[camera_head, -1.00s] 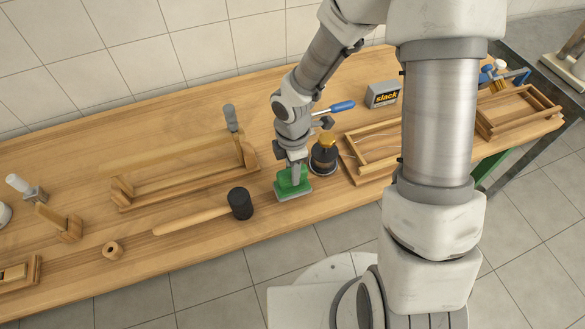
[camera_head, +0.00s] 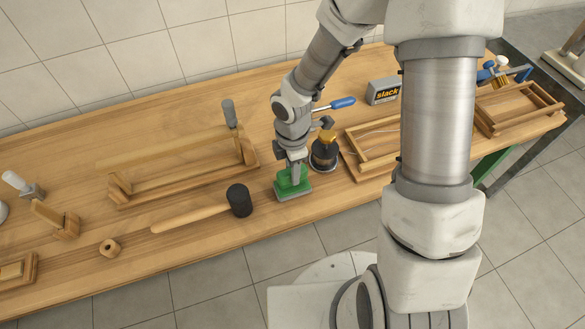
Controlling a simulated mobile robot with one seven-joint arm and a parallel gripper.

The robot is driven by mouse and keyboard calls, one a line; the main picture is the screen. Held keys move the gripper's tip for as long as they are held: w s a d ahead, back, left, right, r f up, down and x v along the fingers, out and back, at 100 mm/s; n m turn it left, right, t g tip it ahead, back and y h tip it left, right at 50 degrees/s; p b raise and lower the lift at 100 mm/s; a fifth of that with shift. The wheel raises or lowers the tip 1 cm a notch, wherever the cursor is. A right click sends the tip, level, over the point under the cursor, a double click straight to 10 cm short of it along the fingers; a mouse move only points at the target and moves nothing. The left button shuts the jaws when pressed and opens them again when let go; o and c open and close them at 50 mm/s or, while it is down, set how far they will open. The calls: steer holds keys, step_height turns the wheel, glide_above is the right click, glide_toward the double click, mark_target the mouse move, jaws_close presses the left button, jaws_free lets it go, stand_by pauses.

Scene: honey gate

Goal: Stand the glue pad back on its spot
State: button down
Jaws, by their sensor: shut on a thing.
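The glue pad (camera_head: 292,191) is a green block with a grey base. It is upright near the front edge of the wooden bench (camera_head: 75,155). My gripper (camera_head: 292,172) points down from above and is shut on its green upper part. The fingertips are partly hidden against the green. The pad's base looks at or very near the bench top; I cannot tell whether it touches. No marked spot shows under the pad.
A dark bottle with a yellow top (camera_head: 324,152) stands just right of the pad. A black-headed mallet (camera_head: 238,200) lies to the left. A wooden frame (camera_head: 185,170) is behind it. A wooden tray (camera_head: 365,175) and a "slack" box (camera_head: 383,91) are at right.

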steer(key=shift+f, duration=0.3)
steer(key=shift+c, duration=2.3)
jaws_free()
steer(key=shift+r, duration=0.2)
step_height(320, 180, up, 8)
steer(key=p, duration=0.7)
steer(key=shift+f, duration=0.1)
